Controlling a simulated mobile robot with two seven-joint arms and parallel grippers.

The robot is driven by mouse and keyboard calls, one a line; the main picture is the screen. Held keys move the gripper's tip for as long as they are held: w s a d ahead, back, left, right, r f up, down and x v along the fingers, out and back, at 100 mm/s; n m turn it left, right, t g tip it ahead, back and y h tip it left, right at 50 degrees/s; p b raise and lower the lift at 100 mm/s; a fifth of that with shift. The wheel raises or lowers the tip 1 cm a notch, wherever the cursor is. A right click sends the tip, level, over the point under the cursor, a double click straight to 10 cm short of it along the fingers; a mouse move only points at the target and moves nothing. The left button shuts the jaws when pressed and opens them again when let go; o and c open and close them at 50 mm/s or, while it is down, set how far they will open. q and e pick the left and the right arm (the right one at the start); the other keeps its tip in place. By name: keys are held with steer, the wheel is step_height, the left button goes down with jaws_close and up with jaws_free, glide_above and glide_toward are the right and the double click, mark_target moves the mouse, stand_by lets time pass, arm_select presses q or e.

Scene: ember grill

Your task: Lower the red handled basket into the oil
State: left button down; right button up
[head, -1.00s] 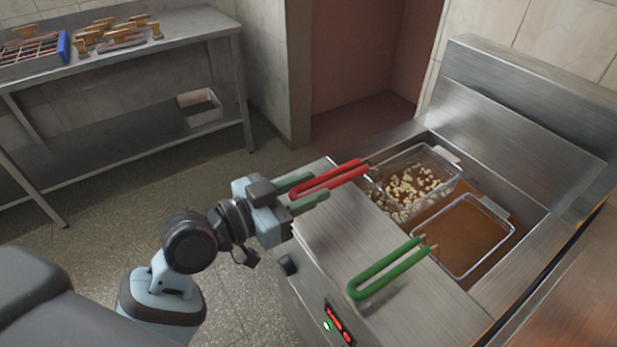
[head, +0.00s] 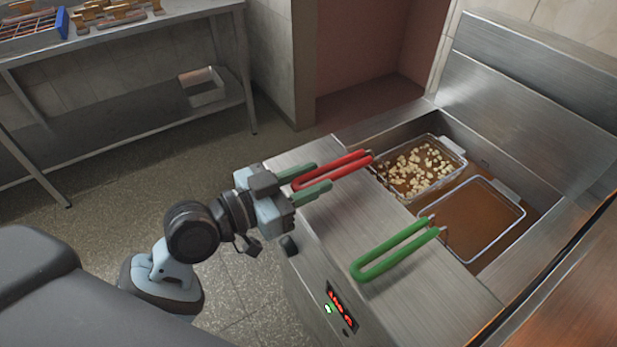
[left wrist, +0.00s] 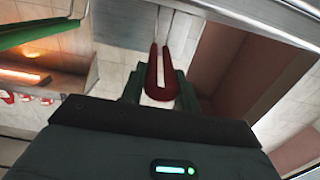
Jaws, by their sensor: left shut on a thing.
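The red handle (head: 343,166) belongs to the left-hand fryer basket (head: 449,147), which holds pale food pieces (head: 415,172) and sits down in the brown oil of the fryer. My left gripper (head: 306,180) is shut on the rear end of the red handle, its fingers along the handle's outer sides. In the left wrist view the red handle (left wrist: 162,75) lies between the green fingers. The basket with the green handle (head: 395,250) sits beside it in the oil (head: 480,225), with no food seen in it. My right gripper is not in view.
The fryer's steel front ledge (head: 330,220) lies under the handles, with a lit control panel (head: 341,307) on its front face. A steel table (head: 120,32) with brushes and a blue-edged tray stands at the back left. Floor between is clear.

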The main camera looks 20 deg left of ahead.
arm_select(q)
steer(key=shift+f, duration=0.45)
steer(key=c, duration=1)
jaws_free()
steer(key=shift+o, duration=0.3)
steer(key=shift+f, duration=0.1)
steer(key=shift+f, duration=0.1)
steer(key=b+v, duration=0.1)
steer(key=v, duration=0.6)
steer(key=shift+s+a+b, duration=0.25)
steer(key=shift+s+b, duration=0.05)
steer(key=shift+s, duration=0.05)
